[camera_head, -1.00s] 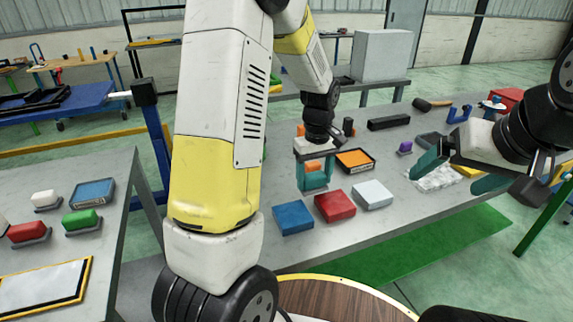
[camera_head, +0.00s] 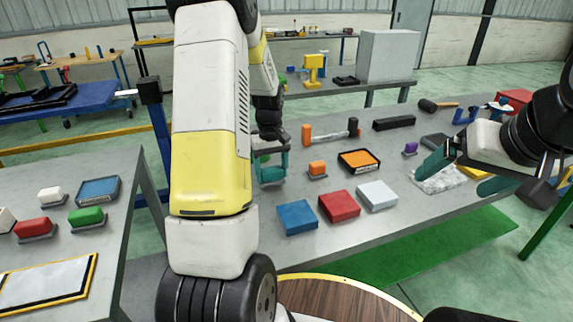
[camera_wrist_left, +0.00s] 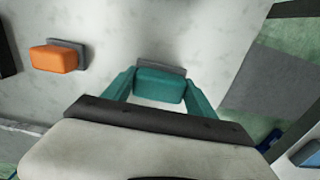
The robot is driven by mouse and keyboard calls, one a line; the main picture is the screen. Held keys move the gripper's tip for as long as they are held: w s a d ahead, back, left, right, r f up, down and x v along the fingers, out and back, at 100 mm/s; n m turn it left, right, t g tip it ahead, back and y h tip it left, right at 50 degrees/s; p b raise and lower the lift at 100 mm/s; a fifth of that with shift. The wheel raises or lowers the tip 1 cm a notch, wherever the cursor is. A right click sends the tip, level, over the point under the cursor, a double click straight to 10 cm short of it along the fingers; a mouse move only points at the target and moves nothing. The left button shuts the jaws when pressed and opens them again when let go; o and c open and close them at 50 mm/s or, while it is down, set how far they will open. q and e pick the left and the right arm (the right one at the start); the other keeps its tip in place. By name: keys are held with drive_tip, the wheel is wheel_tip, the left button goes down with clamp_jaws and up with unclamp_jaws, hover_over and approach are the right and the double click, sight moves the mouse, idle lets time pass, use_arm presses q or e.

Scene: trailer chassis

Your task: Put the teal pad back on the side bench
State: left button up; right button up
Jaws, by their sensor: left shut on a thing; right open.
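My left gripper (camera_head: 270,172) is shut on the teal pad, over the left end of the long grey bench (camera_head: 345,232) in the head view. In the left wrist view the teal pad (camera_wrist_left: 159,86) with its grey backing sits between the teal fingertips. In the head view the pad is hard to tell from the fingers. The other grey bench (camera_head: 40,262) at the left holds a white pad (camera_head: 50,194), a red pad (camera_head: 35,228) and a green pad (camera_head: 86,217). My right gripper (camera_head: 455,172) is open over the long bench's right side.
An orange pad (camera_head: 317,168) stands on the long bench right of my left gripper, also in the left wrist view (camera_wrist_left: 54,58). Blue (camera_head: 296,217), red (camera_head: 339,206) and white (camera_head: 377,195) boxes line the near edge. A floor gap separates the benches.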

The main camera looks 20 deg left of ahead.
use_arm(q)
drive_tip(key=shift+f, duration=0.65)
drive_tip(key=shift+f, duration=0.15)
drive_tip(key=o, duration=1.6)
